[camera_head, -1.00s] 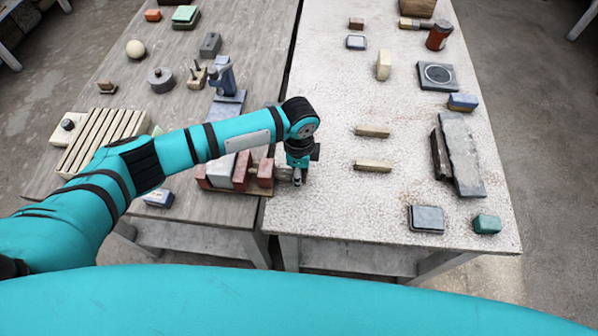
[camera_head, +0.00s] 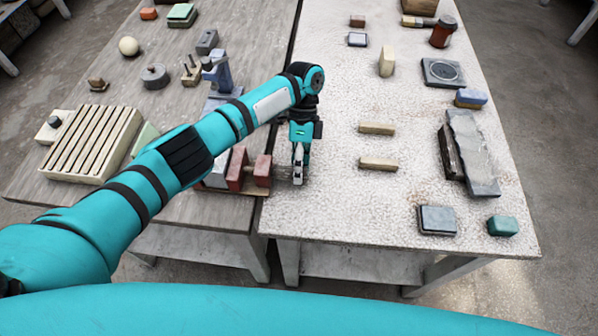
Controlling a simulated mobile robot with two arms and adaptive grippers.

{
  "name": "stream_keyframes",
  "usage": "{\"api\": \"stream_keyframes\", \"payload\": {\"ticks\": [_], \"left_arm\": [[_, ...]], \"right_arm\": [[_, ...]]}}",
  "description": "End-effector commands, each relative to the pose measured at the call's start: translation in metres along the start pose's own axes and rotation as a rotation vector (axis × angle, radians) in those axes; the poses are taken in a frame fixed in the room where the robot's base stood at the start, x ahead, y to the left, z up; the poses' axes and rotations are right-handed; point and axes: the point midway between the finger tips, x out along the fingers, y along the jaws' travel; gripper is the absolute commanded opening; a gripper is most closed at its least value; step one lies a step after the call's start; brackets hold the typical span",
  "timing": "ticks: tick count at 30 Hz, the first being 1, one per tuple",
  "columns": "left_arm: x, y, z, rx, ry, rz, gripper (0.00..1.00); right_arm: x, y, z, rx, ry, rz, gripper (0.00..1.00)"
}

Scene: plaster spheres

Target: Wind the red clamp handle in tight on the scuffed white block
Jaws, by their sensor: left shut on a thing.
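The clamp (camera_head: 262,170) lies at the right front of the left table, with red jaw blocks on a low base. The scuffed white block (camera_head: 216,171) sits against the left side of a red jaw (camera_head: 237,168); my arm hides its left part. My left gripper (camera_head: 298,179) points down at the clamp's right end, beyond the end block. Its fingers are shut on the clamp handle, which they mostly hide. I cannot tell how firmly the jaw presses the block. My right gripper is out of view.
A slatted board (camera_head: 92,143) and a blue upright tool (camera_head: 217,72) stand on the left table. Two wooden strips (camera_head: 378,164), a grey slab (camera_head: 470,150) and a dark box (camera_head: 436,220) lie on the pale right table. The tabletop just right of my gripper is clear.

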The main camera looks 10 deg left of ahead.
Motion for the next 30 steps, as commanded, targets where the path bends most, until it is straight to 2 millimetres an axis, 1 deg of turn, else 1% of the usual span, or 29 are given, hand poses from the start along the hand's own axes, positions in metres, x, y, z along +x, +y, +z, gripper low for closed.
{"api": "stream_keyframes", "payload": {"ticks": [11,12,17,18,23,26,30], "left_arm": [[-0.001,0.000,0.000,0.002,0.000,0.004,0.00],[-0.001,0.000,0.000,0.002,0.000,0.004,0.33],[-0.001,0.000,0.000,0.001,0.000,0.004,0.54],[-0.001,0.000,0.000,0.000,0.000,0.004,0.57],[-0.001,0.000,0.000,0.000,0.000,0.005,0.57],[-0.002,0.000,0.000,-0.001,0.000,0.004,0.57],[-0.014,-0.001,0.000,-0.001,0.001,0.003,0.57]], "right_arm": [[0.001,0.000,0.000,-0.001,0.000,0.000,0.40],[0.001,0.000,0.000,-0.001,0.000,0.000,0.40],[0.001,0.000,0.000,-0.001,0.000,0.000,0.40],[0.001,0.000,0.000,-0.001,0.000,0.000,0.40],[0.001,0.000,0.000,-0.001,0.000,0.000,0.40],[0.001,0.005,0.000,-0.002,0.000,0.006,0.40],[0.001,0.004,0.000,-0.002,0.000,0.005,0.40]]}}
